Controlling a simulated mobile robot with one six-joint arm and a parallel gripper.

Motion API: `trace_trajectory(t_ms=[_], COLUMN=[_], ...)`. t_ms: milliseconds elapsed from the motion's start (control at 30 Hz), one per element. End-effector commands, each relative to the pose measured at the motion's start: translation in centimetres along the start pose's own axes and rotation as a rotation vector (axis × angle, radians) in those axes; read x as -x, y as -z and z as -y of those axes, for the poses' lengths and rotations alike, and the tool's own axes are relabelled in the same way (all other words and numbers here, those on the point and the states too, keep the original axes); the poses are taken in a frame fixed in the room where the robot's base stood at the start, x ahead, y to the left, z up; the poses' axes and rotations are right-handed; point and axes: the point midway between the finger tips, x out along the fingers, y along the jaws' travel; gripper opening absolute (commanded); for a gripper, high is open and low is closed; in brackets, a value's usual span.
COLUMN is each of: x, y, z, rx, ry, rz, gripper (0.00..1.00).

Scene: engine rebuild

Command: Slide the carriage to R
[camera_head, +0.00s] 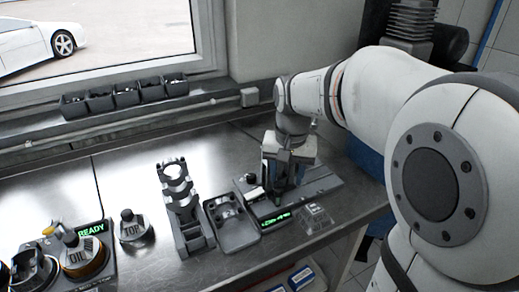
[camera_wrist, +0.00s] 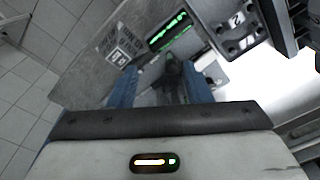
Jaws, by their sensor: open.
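My gripper (camera_head: 284,184) points down over a grey slide fixture (camera_head: 322,184) with a green-lit display (camera_head: 274,219) along its front. In the wrist view my two blue fingers (camera_wrist: 163,90) stand apart, one on each side of a dark upright piece (camera_wrist: 172,72) that looks like the carriage's grip. I cannot tell whether the fingers touch it. The display also shows in the wrist view (camera_wrist: 168,32), but its text is not legible. The carriage is mostly hidden behind my gripper in the head view. No R mark can be read.
Left of the fixture are a grey tray with round recesses (camera_head: 238,238) and a tall cradle (camera_head: 178,192). Farther left are a TOP piece (camera_head: 132,227), an OIL can (camera_head: 84,256) and a READY display (camera_head: 90,229). A small clear box (camera_head: 314,216) lies near the bench's front edge. Bins (camera_head: 125,95) line the sill.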

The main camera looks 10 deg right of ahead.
Motion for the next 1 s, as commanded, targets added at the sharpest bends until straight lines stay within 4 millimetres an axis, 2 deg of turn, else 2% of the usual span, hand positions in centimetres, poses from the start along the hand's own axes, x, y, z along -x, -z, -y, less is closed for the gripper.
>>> trace_trajectory(t_ms=[33, 100, 300, 467, 800, 1000], x=[-1.0, -1.8, -3.0, -4.2, -9.4, -10.8], y=[1.6, 3.2, 5.8, 6.1, 5.6, 5.5], z=[0.5, 1.1, 1.9, 2.0, 1.8, 1.8], rx=[-0.031, -0.071, -0.137, -0.148, -0.147, -0.148], ry=[-0.007, -0.015, -0.030, -0.033, -0.033, -0.032], rz=[0.020, 0.041, 0.072, 0.079, 0.078, 0.077], gripper=[0.45, 0.45, 0.45, 0.45, 0.45, 0.45])
